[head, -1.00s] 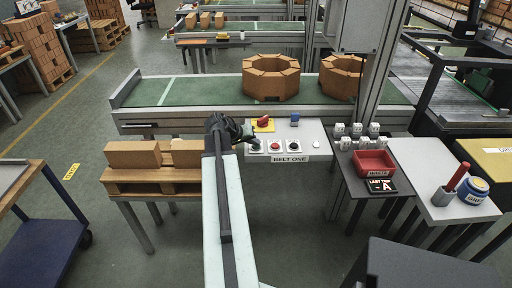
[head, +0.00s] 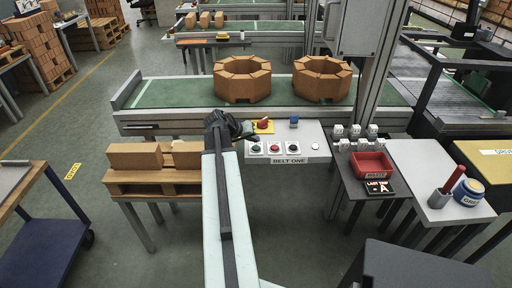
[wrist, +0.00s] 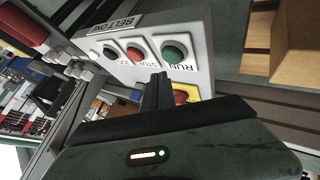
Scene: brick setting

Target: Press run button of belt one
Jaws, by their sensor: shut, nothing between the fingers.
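The belt one control panel (head: 310,135) is a light grey box labelled BELT ONE in front of the conveyor. Its green run button (head: 255,149) is the leftmost of a row, with a red stop button (head: 274,148) beside it. In the wrist view the green button (wrist: 174,52) sits above the label RUN, and the red button (wrist: 137,52) is to its left. My gripper (head: 250,131) is shut and empty, at the panel's left end, close to the run button. In the wrist view its fingertips (wrist: 159,78) are just below the run button, apart from it in the picture.
A red emergency knob on a yellow plate (head: 263,126) is right beside my gripper. Two brick rings (head: 242,90) (head: 321,87) stand on the green belt (head: 185,92). A pallet of blocks (head: 155,184) is at the left, a red bin (head: 373,164) at the right.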

